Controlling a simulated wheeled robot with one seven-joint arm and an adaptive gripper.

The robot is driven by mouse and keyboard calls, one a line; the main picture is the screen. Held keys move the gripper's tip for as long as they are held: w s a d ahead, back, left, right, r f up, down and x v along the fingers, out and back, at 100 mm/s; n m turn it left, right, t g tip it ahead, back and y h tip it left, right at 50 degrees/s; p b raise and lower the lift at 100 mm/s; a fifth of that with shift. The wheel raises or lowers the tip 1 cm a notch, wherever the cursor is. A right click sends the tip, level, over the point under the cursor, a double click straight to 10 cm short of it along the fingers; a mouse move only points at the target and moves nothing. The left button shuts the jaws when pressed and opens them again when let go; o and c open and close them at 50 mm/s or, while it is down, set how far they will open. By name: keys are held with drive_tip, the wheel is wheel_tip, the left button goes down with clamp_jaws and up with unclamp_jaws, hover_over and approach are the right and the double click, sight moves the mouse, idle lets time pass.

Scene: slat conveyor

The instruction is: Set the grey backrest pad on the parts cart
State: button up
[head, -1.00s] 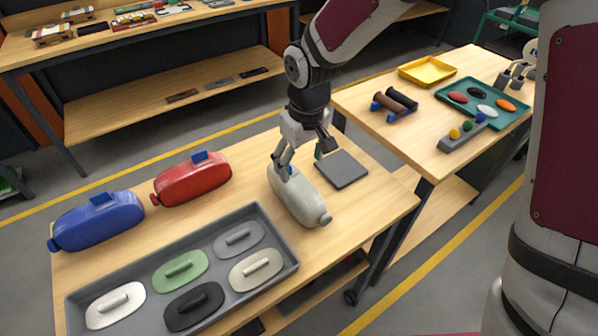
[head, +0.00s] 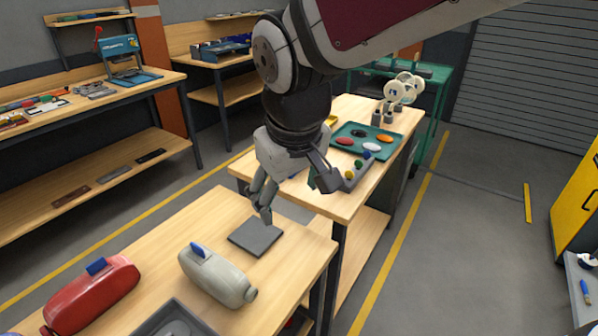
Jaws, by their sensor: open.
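A grey rounded pad-like body (head: 212,275) with a blue tab on top and a round knob at one end lies on the near wooden table, in front of a dark square plate (head: 256,237). My gripper (head: 263,212) is open and empty, above the far side of the square plate and apart from the grey body. A green cart (head: 432,76), perhaps the parts cart, stands at the back.
A red body (head: 92,296) lies left on the near table (head: 208,222). Floor at right is open; a yellow cabinet (head: 578,215) stands at the edge.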

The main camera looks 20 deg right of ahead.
drive_tip(key=s+d+r+m, duration=0.1)
drive_tip(key=s+d, duration=0.1)
drive_tip(key=s, duration=0.3)
drive_tip(key=s+d+r+m+t, duration=0.1)
drive_tip(key=s+d+r, duration=0.1)
drive_tip(key=s, duration=0.4)
drive_tip(key=shift+d+r+m+y, duration=0.2)
drive_tip(key=shift+d+m+y, duration=0.1)
drive_tip(key=shift+d+m, duration=0.1)
drive_tip(key=shift+a, duration=0.15)
